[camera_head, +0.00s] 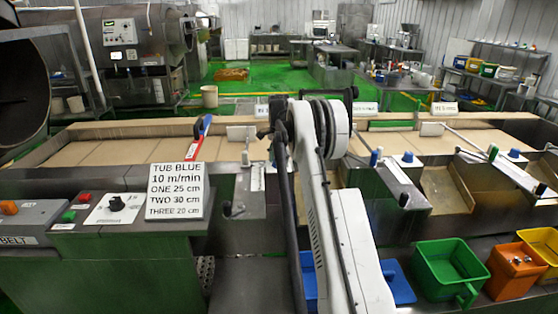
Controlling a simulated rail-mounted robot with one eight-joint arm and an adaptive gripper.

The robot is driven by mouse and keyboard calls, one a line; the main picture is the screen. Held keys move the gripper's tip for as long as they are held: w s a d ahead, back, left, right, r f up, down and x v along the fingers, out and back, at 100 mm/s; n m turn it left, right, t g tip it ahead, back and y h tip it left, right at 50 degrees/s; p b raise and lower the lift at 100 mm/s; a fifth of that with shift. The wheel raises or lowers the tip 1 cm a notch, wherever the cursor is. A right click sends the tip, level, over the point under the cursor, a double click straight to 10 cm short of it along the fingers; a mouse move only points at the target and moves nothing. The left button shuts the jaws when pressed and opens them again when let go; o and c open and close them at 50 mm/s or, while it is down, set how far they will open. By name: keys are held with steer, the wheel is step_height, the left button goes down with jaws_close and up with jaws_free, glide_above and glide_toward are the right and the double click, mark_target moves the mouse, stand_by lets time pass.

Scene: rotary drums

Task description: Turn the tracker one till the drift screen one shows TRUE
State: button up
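No part in view is readably marked as tracker one or drift screen one, and no TRUE reading can be made out. Small knobs stand along the conveyor's near edge: a blue one (376,157), another blue one (407,157) and a green one (493,152). I cannot tell which, if any, is the tracker. A black dial (117,203) sits on a white plate on the belt box at left. My white arm rises through the middle and covers part of the conveyor. My gripper's fingertips cannot be made out.
A sign (174,190) reads TUB BLUE, 10 m/min, ONE 25, TWO 30, THREE 20 cm. The tan conveyor (110,150) runs across. Green (447,268) and orange (515,270) tubs stand front right. Red (84,198) and green (69,216) buttons sit at left.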

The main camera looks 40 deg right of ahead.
steer(key=shift+c, duration=0.3)
steer(key=c, duration=1.1)
steer(key=shift+n, duration=0.3)
steer(key=n+b, duration=0.3)
steer(key=n, duration=0.1)
steer(key=shift+w, duration=0.15)
steer(key=n+b, duration=0.2)
steer(key=n, duration=0.5)
steer(key=shift+w+a, duration=0.1)
steer(key=shift+a, duration=0.05)
steer(key=o, duration=1.2)
steer(key=shift+c, duration=0.2)
